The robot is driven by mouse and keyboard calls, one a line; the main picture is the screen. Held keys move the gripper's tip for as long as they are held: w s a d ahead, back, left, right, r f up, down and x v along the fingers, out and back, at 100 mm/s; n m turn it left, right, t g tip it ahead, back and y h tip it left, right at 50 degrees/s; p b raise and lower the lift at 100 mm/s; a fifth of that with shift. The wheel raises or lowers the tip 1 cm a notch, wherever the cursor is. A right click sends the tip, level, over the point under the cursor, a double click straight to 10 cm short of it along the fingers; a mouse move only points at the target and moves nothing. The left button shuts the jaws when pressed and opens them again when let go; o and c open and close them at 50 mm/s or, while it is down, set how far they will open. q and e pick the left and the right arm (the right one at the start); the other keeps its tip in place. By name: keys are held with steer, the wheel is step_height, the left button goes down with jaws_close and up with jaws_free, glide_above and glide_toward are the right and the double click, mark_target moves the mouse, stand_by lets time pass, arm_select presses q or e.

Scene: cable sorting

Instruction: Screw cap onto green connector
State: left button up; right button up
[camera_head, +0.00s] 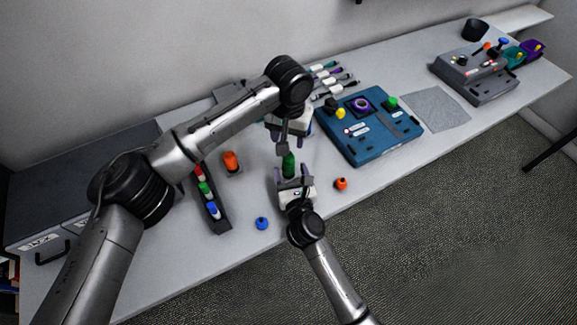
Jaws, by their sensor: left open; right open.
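The green connector (289,162) stands upright near the middle of the table, between my two grippers. My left gripper (284,148) is open, pointing down just above and beside the connector's top. Its wrist hides part of the area behind. My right gripper (292,174) is open, with its fingers on either side of the connector's lower part. I cannot tell whether either touches it. No separate green cap can be made out in the grippers. A green piece (204,188) sits in the dark tray (223,226) on the left.
An orange connector (231,161) stands left of the grippers. A blue cap (262,223) and an orange cap (341,184) lie near the front edge.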

steer(key=shift+x, duration=1.5)
steer(key=shift+c, duration=0.2)
jaws_close()
